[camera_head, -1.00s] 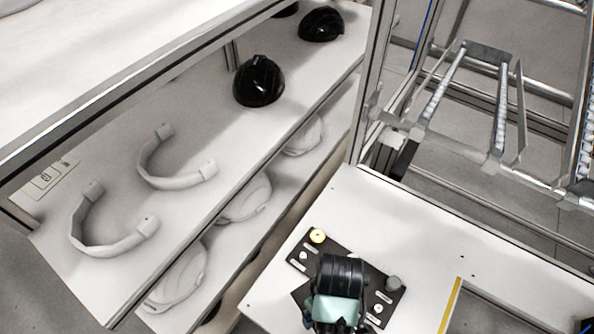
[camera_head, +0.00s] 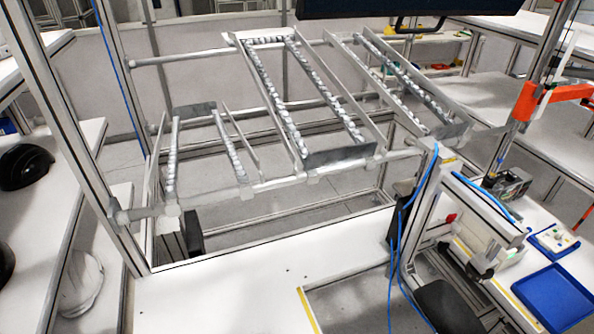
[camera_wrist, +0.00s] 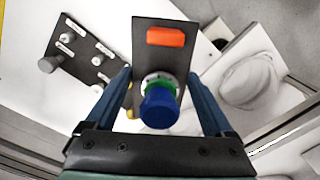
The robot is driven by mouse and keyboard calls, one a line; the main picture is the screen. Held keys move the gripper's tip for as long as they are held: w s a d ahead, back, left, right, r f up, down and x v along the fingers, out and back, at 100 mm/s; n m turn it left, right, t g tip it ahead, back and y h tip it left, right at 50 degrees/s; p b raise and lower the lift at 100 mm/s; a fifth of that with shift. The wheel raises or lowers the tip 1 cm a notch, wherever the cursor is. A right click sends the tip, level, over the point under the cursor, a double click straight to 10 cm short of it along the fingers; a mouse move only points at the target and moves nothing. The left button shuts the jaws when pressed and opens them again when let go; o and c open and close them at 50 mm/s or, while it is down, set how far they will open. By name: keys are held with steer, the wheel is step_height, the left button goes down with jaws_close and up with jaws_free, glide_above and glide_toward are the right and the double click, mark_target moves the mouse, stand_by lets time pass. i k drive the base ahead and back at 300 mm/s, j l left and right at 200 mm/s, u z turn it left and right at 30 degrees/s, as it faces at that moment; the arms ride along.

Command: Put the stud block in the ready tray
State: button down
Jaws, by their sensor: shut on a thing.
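In the wrist view my gripper (camera_wrist: 161,76) is shut on a dark block (camera_wrist: 143,60), which I take to be the stud block. It has an orange patch on its face and a green and blue round stud near the fingers. The fingers sit on both sides of it, above the white table. My gripper is outside the head view. A blue tray (camera_head: 556,298) lies on the bench at the lower right of the head view and looks empty. I cannot tell whether it is the ready tray; no label is readable.
A black board (camera_wrist: 88,62) with labelled knobs lies below the held block. A white shell (camera_wrist: 247,82) is on a shelf to the right. In the head view, a smaller blue tray (camera_head: 553,239) holds small parts, a roller rack (camera_head: 290,110) stands behind, and the white table (camera_head: 240,290) looks clear.

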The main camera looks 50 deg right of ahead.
mark_target(554, 298)
steer(key=k+l, duration=0.2)
steer(key=k, duration=0.25)
steer(key=k+l, duration=0.2)
steer(key=k, duration=0.3)
steer(key=k+z, duration=0.1)
steer(key=z, duration=1.9)
